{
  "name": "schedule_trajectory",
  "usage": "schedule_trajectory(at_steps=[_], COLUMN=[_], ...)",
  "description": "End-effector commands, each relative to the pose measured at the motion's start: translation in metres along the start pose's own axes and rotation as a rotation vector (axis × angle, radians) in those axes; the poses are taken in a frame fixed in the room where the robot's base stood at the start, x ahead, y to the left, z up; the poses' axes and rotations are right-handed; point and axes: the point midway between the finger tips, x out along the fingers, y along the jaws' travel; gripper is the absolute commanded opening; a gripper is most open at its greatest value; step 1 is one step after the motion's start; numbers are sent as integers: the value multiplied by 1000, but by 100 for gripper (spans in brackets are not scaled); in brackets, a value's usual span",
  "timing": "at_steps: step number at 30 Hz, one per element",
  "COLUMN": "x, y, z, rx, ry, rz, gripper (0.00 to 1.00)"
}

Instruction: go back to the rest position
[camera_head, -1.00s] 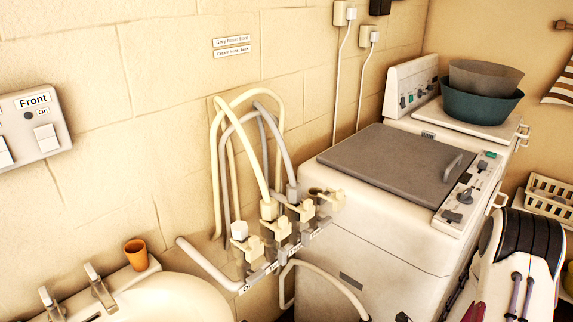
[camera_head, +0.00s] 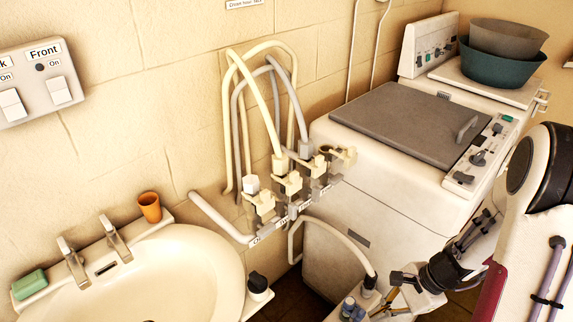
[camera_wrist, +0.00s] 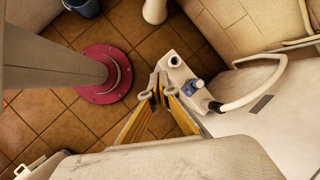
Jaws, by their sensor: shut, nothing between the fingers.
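My gripper (camera_head: 386,297) is at the lower right of the head view, low in front of the white machine and just right of a small white unit with blue caps (camera_head: 350,308). In the wrist view my gripper (camera_wrist: 158,88) shows its orange-yellow fingers meeting at the grey tips, with nothing held. The white unit (camera_wrist: 186,88) lies just right of the fingertips there; whether they touch it I cannot tell. The lower part of the gripper is partly cut off in the head view.
A washbasin (camera_head: 170,275) with taps, an orange cup (camera_head: 149,207) and green soap (camera_head: 29,284) is at left. Taps with hoses (camera_head: 290,185) stick out from the wall. The white machine (camera_head: 350,190) stands behind.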

Motion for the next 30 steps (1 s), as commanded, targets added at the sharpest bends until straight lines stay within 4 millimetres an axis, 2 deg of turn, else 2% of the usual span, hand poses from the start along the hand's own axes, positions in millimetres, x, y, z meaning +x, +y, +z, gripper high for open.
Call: schedule_trajectory(at_steps=[12,30], x=[-55,-121], y=[11,39], z=[52,106], rx=[-338,-742], ry=[48,173], rz=[78,193], gripper=[0,0])
